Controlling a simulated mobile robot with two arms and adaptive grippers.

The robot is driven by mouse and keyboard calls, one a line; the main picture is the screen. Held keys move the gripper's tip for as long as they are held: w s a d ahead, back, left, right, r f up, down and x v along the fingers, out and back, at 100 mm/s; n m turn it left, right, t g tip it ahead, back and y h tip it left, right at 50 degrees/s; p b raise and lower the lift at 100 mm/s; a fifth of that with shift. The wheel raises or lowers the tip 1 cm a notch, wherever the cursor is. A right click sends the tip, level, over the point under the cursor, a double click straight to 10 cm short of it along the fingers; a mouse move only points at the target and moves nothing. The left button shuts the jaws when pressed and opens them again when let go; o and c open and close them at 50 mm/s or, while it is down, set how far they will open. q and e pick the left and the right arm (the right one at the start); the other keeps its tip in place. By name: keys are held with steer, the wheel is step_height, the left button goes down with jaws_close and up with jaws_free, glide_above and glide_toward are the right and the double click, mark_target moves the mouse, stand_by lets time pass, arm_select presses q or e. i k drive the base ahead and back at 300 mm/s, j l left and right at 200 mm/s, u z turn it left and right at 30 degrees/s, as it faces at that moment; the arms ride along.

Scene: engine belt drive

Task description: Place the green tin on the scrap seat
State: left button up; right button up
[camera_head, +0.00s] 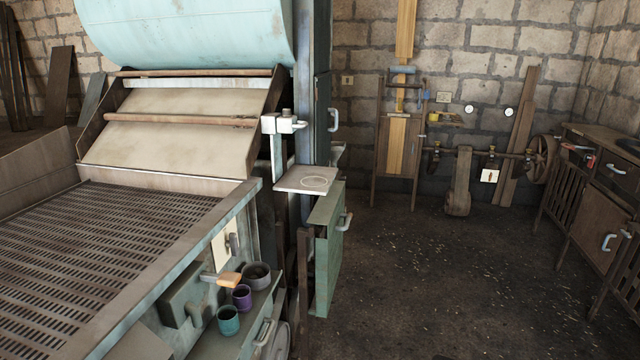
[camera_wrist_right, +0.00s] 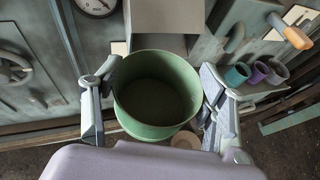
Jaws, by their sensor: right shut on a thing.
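A green tin (camera_wrist_right: 156,95), open at the top and seemingly empty inside, shows in the right wrist view. My right gripper (camera_wrist_right: 158,98) is shut on it, with one finger on each side of its wall. In the head view neither the held tin nor my grippers show. A light plate with a ring mark (camera_head: 306,180) juts from the machine's side in the head view; nothing stands on it. No label shows which part is the scrap seat. In the right wrist view a pale round thing (camera_wrist_right: 186,140) is partly hidden below the tin.
A teal cup (camera_head: 228,320), a purple cup (camera_head: 242,297) and a grey cup (camera_head: 257,275) stand on a ledge by an orange-handled lever (camera_head: 229,280). A grey box (camera_wrist_right: 166,18) and a gauge (camera_wrist_right: 97,4) are beyond the tin. The floor (camera_head: 425,270) at right is mostly clear.

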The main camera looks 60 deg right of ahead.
mark_target(314, 181)
steer(key=l+z, duration=0.1)
steer(key=l, duration=0.8)
steer(key=l+z, duration=0.15)
steer(key=l, duration=0.7)
steer(key=i+l+z, duration=0.1)
steer(key=l, duration=0.8)
steer(key=i, duration=0.05)
